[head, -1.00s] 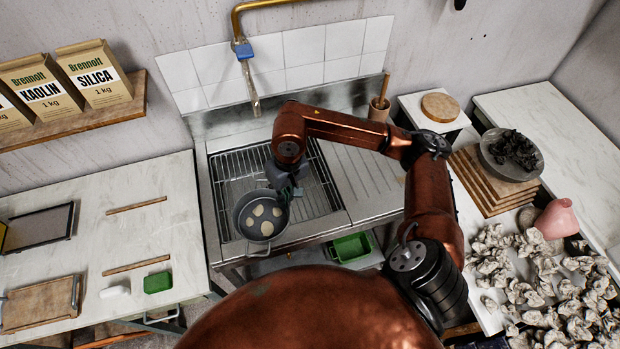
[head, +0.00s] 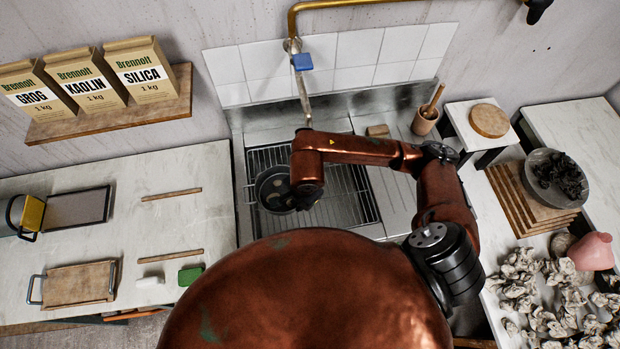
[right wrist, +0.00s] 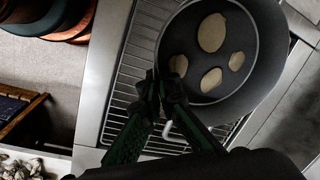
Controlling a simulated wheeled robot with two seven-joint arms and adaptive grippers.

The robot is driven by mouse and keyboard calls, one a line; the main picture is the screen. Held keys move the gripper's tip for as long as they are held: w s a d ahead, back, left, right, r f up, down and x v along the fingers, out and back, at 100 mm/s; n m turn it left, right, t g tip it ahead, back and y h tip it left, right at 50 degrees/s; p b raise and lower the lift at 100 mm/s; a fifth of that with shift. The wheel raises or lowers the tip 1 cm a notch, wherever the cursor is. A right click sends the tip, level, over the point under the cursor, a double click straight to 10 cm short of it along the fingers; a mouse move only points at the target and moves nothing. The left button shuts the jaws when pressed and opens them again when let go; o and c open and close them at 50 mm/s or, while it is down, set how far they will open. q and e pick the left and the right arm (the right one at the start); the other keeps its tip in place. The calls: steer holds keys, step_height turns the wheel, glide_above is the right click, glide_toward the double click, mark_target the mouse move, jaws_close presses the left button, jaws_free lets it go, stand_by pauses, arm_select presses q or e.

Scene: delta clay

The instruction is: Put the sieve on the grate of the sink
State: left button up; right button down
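The sieve (head: 268,188) is a dark round bowl over the left part of the wire grate (head: 345,205) in the steel sink. In the right wrist view the sieve (right wrist: 238,65) shows a dark floor with several beige patches. The grate bars (right wrist: 137,50) run beneath and beside it. My right gripper (right wrist: 163,88) has its fingers together at the sieve's rim and looks shut on it. In the head view my right gripper (head: 306,196) is largely hidden by my arm, which also covers part of the sieve. I cannot tell whether the sieve touches the grate. My left gripper is not in view.
A brass tap with a blue part (head: 302,61) hangs over the back of the sink. The left worktop (head: 190,225) holds sticks and boards; clay lumps (head: 540,290) lie right.

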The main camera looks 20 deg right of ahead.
steer(key=w+d+f+p, duration=0.1)
steer(key=d+f, duration=0.2)
steer(key=w+d+f+p, duration=0.1)
steer(key=w+d+f, duration=0.1)
steer(key=d, duration=0.2)
steer(key=w+d+f+p, duration=0.1)
steer(key=w+d+f, duration=0.1)
steer(key=d+f, duration=0.1)
steer(key=shift+d+f, duration=0.3)
steer(key=shift+d, duration=0.35)
steer(key=shift+w+d+f, duration=0.1)
steer(key=shift+d+f, duration=0.05)
steer(key=shift+f, duration=0.05)
steer(key=f, duration=0.2)
steer(key=f+p, duration=0.1)
steer(key=shift+d, duration=0.25)
steer(key=shift+w+f, duration=0.1)
steer(key=shift+f, duration=0.25)
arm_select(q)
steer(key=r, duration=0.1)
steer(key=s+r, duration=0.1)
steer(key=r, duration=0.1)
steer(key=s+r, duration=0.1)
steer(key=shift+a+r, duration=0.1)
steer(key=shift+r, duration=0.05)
